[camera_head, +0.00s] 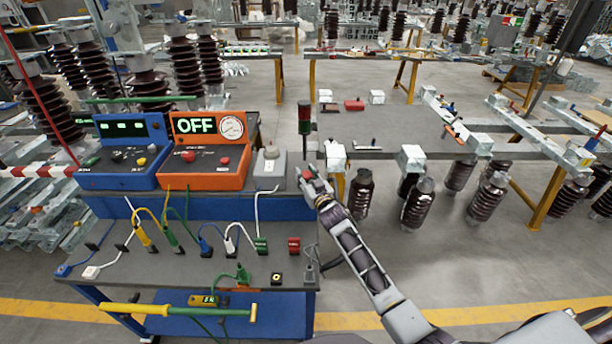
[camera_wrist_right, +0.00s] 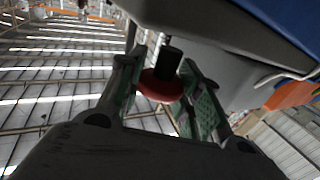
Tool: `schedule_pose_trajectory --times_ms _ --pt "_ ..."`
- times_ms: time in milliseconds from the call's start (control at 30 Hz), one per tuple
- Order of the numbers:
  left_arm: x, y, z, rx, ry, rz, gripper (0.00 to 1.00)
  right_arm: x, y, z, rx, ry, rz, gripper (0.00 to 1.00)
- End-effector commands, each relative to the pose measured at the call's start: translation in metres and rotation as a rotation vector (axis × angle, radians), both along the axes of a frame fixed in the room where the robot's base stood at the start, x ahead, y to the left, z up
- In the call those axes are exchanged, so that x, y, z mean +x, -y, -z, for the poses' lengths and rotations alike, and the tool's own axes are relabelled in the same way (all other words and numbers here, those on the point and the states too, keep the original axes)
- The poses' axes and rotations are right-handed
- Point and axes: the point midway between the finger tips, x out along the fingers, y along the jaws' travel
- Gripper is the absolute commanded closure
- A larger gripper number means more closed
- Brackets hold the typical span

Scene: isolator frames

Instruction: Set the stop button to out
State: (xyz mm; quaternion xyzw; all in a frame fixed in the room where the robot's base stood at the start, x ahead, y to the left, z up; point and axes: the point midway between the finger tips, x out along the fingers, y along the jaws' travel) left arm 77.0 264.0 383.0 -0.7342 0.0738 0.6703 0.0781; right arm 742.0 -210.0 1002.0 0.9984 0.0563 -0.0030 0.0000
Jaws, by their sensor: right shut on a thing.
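The stop button has a red round head (camera_wrist_right: 158,88) on a dark stem, seen in the right wrist view between the green-padded fingers of my right gripper (camera_wrist_right: 165,98). The fingers are shut on it. In the head view my right gripper (camera_head: 310,180) is at the right end of the upper bench shelf, and a small red patch shows at its fingers. Whether the button is in or out cannot be told. My left gripper is not in view.
An orange unit (camera_head: 208,155) reading OFF and a blue unit (camera_head: 121,148) stand on the shelf, with a grey box (camera_head: 270,165) beside them. A signal lamp (camera_head: 304,118) stands behind my gripper. Cables and plugs cover the lower bench (camera_head: 170,266).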

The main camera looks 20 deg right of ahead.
Motion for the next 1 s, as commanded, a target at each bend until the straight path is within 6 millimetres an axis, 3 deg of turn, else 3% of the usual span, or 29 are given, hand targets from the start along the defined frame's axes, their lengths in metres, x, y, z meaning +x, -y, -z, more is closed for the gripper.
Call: schedule_pose_trajectory --times_ms 167,200,433,1000 --pt "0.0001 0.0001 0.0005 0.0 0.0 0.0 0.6 0.0014 0.0002 -0.0058 0.001 0.011 0.0 1.0" --pt "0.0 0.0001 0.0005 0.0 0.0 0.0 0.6 0.0015 0.0002 -0.006 0.001 0.012 0.0 0.65" --pt "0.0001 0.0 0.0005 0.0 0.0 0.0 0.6 0.0015 0.0 -0.0061 0.001 0.012 -0.001 0.36" --pt "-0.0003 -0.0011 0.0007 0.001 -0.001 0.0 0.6 -0.0053 0.0009 -0.0023 0.001 0.006 0.0 0.36"
